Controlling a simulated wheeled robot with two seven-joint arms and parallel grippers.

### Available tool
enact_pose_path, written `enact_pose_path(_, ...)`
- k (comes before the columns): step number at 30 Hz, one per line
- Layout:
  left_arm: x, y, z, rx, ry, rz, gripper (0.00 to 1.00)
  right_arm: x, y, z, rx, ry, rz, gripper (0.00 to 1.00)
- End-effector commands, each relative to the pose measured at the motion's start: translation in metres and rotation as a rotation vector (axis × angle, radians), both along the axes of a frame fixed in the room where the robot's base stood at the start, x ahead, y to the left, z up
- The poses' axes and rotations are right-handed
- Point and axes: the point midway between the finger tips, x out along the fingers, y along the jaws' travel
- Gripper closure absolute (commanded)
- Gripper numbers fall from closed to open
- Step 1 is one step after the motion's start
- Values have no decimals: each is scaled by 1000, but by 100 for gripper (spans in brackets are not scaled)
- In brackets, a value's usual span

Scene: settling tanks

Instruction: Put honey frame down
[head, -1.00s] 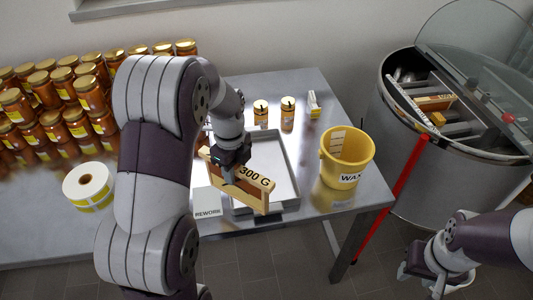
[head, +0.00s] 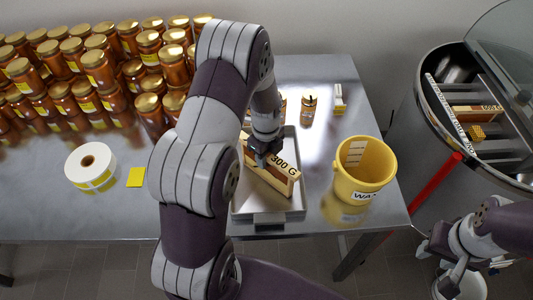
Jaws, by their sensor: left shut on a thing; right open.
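The honey frame (head: 283,175), a wooden frame marked "300 G", is in or just above the shallow metal tray (head: 256,216) on the steel table. I cannot tell whether it touches the tray floor. My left gripper (head: 264,158) is shut on the frame's top bar from above. The arm hides part of the tray's left side. My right gripper (head: 446,266) is open and empty at the lower right, off the table and in front of the extractor drum.
A yellow wax bucket (head: 364,172) stands right of the tray. Stacked jars (head: 90,75) fill the back left. A label roll (head: 90,167) lies left. The extractor (head: 440,130) holds another frame.

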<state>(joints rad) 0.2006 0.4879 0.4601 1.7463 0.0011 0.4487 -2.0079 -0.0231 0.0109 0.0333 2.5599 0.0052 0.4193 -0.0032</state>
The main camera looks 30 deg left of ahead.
Motion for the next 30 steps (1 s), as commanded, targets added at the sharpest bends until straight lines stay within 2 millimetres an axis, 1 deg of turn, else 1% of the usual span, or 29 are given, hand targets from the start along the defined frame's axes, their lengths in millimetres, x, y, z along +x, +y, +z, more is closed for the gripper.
enact_pose_path(6,1,0,0,1,-2,0,100,0,0,-1,0,0,0,57)
enact_pose_path(10,1,0,-5,1,-2,0,100,0,0,-3,0,0,0,57)
enact_pose_path(11,1,0,-4,1,-2,0,61,0,0,-3,0,0,0,57)
enact_pose_path(12,1,0,-4,1,-2,0,48,0,0,-2,0,0,0,57)
enact_pose_path(13,1,0,-4,1,-2,0,42,0,0,-2,0,0,0,57)
enact_pose_path(20,1,0,-4,1,-2,0,42,0,0,-2,0,0,0,57)
enact_pose_path(23,1,0,4,1,-2,0,42,0,0,3,0,0,0,57)
enact_pose_path(24,1,0,6,1,-4,0,42,0,0,-2,0,0,0,57)
enact_pose_path(26,2,0,17,2,-7,0,42,0,0,-6,0,0,0,57)
enact_pose_path(30,2,0,55,2,-9,0,42,0,0,-14,0,0,0,57)
